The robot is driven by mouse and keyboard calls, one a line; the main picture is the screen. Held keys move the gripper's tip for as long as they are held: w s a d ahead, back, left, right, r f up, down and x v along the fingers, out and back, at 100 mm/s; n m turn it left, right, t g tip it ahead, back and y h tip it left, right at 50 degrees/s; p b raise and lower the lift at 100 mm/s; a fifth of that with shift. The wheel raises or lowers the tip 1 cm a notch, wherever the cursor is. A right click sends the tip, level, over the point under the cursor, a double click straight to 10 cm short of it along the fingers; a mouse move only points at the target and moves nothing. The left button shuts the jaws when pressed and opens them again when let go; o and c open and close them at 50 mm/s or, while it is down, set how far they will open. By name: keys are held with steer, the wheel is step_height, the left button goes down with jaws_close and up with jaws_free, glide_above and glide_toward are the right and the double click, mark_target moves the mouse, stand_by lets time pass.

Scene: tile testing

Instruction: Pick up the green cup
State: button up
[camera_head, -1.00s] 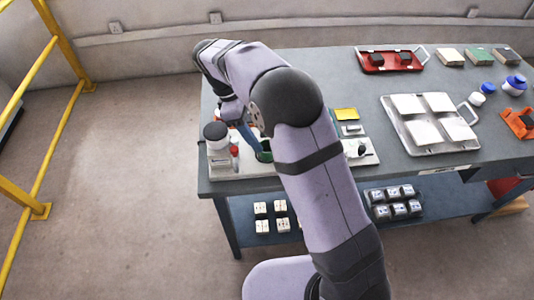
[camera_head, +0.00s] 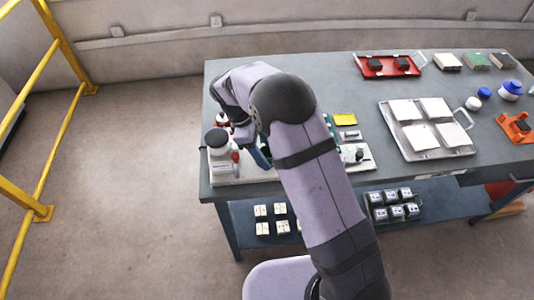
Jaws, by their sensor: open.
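The green cup (camera_head: 267,151) stands on a pale board (camera_head: 240,177) at the left end of the grey table. Only a small dark green piece of it shows; my arm hides most of it. My gripper (camera_head: 259,157) points down at the cup, with a blue finger in front of it or beside it. My wrist and forearm cover much of the gripper. The jaws are open. I cannot tell whether the cup lies between the fingers.
A white jar with a black lid (camera_head: 217,141) and a small red-capped item (camera_head: 235,156) stand close left of my gripper. A yellow block (camera_head: 345,119) lies to the right. A metal tray (camera_head: 440,149) with white tiles and a red tray (camera_head: 380,73) are farther off.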

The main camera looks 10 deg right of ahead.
steer(key=shift+d+f, duration=0.15)
steer(key=shift+f, duration=0.25)
steer(key=c, duration=1.2)
